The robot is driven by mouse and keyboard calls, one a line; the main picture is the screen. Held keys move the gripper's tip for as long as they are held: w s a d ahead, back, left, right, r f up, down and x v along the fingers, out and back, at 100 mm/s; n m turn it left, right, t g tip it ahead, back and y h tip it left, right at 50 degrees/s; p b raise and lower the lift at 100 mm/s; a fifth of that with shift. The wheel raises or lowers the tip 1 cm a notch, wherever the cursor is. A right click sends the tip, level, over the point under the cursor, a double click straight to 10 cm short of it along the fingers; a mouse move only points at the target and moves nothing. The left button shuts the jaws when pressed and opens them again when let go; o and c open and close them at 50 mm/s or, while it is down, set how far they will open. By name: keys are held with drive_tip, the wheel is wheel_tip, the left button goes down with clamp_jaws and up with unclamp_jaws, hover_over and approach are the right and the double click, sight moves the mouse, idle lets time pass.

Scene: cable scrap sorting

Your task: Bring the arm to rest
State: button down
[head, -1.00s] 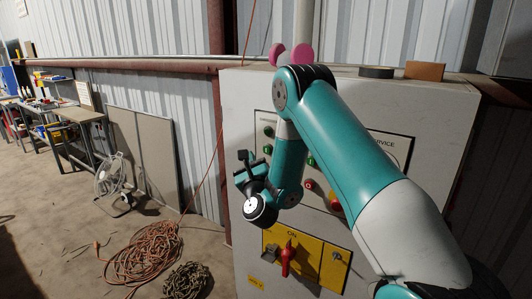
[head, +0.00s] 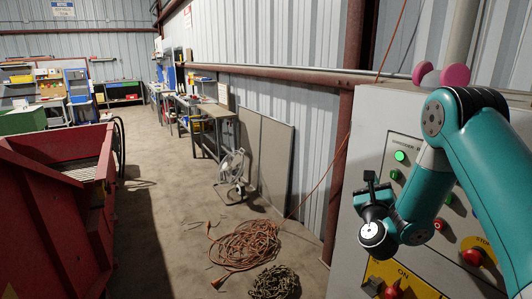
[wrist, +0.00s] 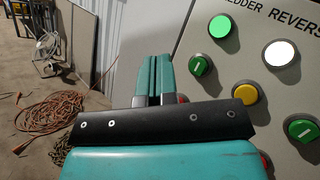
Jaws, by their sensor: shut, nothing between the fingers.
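My arm reaches in from the right of the head view, bent in front of a grey control cabinet (head: 346,235). My gripper (head: 370,179) is at its far end, left of the cabinet's buttons. In the wrist view my gripper (wrist: 153,80) points away from the camera with its two teal fingers side by side, shut and empty. A lit green button (wrist: 220,27), a lit white button (wrist: 279,53) and a yellow button (wrist: 245,93) are to the right of the fingers. My arm hides part of the cabinet's front.
An orange cable coil (head: 246,245) and a chain heap (head: 274,283) lie on the floor left of the cabinet. A red metal container (head: 50,205) fills the left.

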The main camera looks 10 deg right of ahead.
drive_tip(key=s+a+r+n+g+y, duration=0.15)
drive_tip(key=a+r+n+y, duration=0.25)
drive_tip(key=a+n+y, duration=0.5)
drive_tip(key=a+r+n+g+y, duration=0.25)
drive_tip(key=a+n+y, duration=0.35)
drive_tip(key=a+n, duration=0.4)
drive_tip(key=s+a+r+n+g+y, duration=0.1)
drive_tip(key=s+a+n+g+y, duration=0.2)
drive_tip(key=s+a+n+g, duration=0.65)
drive_tip(key=s+d+n+g+h, duration=0.2)
drive_tip(key=s+n, duration=0.5)
drive_tip(key=s, duration=0.5)
drive_tip(key=s+d+f+n+g+h, duration=0.1)
drive_tip(key=s+d+n+g+h, duration=0.1)
drive_tip(key=s+n, duration=0.5)
drive_tip(key=s+g, duration=0.1)
drive_tip(key=s, duration=0.4)
drive_tip(key=shift+d+g, duration=0.2)
drive_tip(key=shift+g, duration=0.15)
drive_tip(key=shift+a, duration=0.1)
